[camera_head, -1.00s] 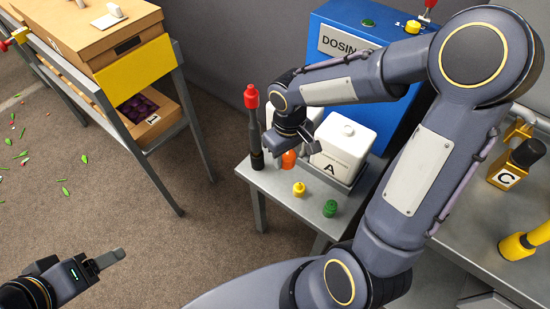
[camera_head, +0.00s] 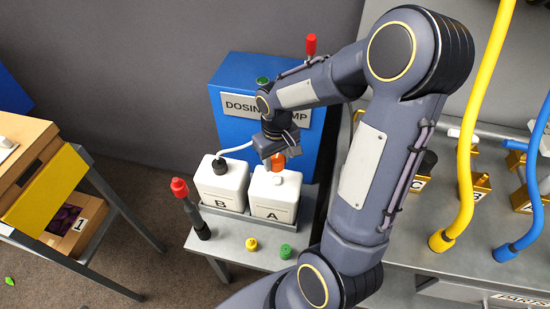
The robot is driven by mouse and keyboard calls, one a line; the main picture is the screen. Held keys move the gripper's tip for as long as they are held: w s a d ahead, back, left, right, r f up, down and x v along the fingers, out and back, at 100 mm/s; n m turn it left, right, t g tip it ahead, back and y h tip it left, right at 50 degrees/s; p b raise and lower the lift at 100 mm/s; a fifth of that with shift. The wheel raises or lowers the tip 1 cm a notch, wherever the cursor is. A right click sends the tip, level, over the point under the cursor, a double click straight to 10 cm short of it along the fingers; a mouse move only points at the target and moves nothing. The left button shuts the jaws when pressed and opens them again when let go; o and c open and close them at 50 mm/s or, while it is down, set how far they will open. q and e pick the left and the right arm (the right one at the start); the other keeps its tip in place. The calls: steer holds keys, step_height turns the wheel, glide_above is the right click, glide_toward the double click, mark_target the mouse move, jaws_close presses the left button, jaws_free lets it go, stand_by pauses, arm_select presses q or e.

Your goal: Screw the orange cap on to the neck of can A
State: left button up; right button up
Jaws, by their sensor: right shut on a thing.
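Can A (camera_head: 270,211) is a white canister with a label "A", standing upright in a shallow grey tray (camera_head: 238,216) on the small metal table. My right gripper (camera_head: 279,155) reaches in over the back of can A and is shut on the orange cap (camera_head: 278,163). The cap is at the level of the can's top or above it. My left gripper is not in view.
Can B (camera_head: 219,184) with a black cap and hose stands left of can A. A blue dosing pump (camera_head: 226,84) is behind.

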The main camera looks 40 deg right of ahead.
mark_target(276, 179)
steer(key=shift+f, duration=0.1)
steer(key=shift+f+b, duration=2.1)
steer(key=shift+f, duration=0.3)
steer(key=shift+f+b, duration=0.85)
steer(key=shift+f, duration=0.2)
steer(key=m, duration=0.3)
steer(key=shift+b, duration=0.35)
steer(key=shift+m, duration=1.1)
steer(key=shift+m, duration=1)
steer(key=m, duration=0.3)
